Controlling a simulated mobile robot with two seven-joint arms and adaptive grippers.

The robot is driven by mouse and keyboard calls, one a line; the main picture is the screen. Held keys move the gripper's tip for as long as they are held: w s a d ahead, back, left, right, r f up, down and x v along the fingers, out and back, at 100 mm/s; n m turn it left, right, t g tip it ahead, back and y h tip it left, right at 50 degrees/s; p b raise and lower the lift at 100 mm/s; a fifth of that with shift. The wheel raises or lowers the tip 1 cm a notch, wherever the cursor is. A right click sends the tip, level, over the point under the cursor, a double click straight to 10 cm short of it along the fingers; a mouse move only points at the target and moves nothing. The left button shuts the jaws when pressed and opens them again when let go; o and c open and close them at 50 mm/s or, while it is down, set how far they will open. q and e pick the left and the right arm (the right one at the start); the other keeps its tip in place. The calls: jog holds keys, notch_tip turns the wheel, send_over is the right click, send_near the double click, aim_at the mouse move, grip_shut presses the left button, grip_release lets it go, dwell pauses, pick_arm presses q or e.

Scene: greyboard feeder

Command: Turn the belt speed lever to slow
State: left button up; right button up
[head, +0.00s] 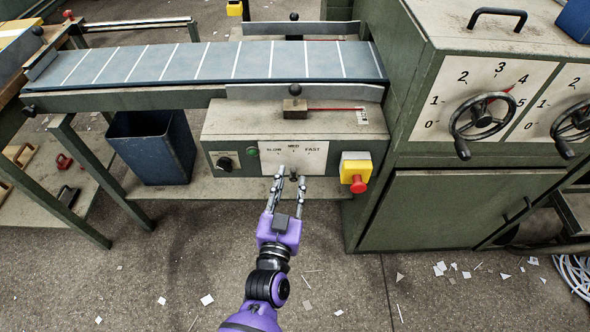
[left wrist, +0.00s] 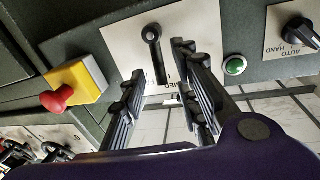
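The control box (head: 225,125) under the belt has a white label plate (head: 310,150) reading SLOW, MED and FAST. The black belt speed lever (head: 294,175) is at the plate's lower middle, partly hidden by my fingers. In the left wrist view, the lever (left wrist: 152,36) is a round black end and a thin bar in line with the MED mark. My purple left gripper (head: 291,178) is open, its two fingers apart in front of the plate. In the left wrist view, the gripper (left wrist: 158,78) has the lever's bar between and beyond its fingertips; contact cannot be told. My right gripper is out of view.
A red stop button (head: 358,184) on a yellow box is just right of the lever. A black knob (head: 225,163) and a green button (head: 252,152) are left. The belt (head: 210,62) runs above. A blue bin (head: 150,148) stands at left, a cabinet with handwheels (head: 480,115) at right.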

aim_at(293, 175)
pick_arm(q)
jog(key=shift+w+d, duration=0.25)
jog(key=shift+w, duration=0.85)
jog(key=shift+w+d, duration=0.2)
jog(key=shift+w, duration=0.85)
